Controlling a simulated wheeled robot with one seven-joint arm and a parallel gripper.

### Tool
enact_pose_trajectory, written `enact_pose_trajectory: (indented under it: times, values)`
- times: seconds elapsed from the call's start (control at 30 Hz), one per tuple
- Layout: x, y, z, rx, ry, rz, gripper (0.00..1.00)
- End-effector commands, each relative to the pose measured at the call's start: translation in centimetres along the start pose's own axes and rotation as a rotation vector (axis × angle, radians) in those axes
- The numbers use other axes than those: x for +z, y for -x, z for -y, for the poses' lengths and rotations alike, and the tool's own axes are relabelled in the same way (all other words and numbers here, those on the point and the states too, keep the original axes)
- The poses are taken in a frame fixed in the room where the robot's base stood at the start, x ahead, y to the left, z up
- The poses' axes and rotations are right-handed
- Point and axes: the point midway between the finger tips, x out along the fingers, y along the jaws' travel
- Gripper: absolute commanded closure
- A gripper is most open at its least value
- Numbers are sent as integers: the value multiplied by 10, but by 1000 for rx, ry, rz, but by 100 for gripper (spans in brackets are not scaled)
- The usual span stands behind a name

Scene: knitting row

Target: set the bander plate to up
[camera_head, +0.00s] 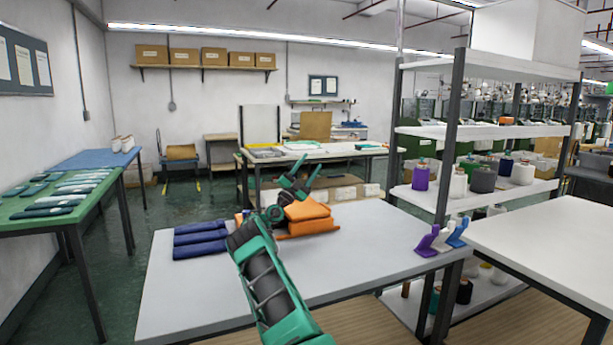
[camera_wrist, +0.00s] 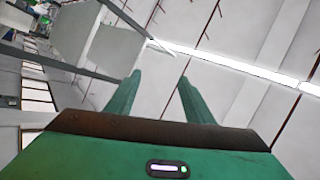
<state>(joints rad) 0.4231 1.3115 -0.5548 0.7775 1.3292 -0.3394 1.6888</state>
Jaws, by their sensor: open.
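My gripper (camera_head: 305,178) is raised above the white table in front of me, on my green and black arm. Its two green fingers stand apart with nothing between them; they also show in the wrist view (camera_wrist: 157,98), tilted toward the ceiling. I cannot make out a bander plate in either view. Machines stand far off in rows at the right back, too small to tell their parts.
The white table (camera_head: 190,290) holds folded blue cloths (camera_head: 200,240) and orange cloths (camera_head: 308,218). A shelf rack (camera_head: 480,130) with yarn cones stands to the right, beside another white table (camera_head: 550,240). A green table (camera_head: 30,222) stands left. Green floor lies between.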

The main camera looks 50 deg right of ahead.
Motion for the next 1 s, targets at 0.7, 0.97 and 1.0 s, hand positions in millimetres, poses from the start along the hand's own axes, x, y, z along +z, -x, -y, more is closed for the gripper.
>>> enact_pose_trajectory:
  times: [0.7,0.97,1.0]
  values:
    - [-64,39,109,0,-1,0,52]
    - [-68,42,115,0,1,0,52]
    - [-68,42,115,0,1,0,52]
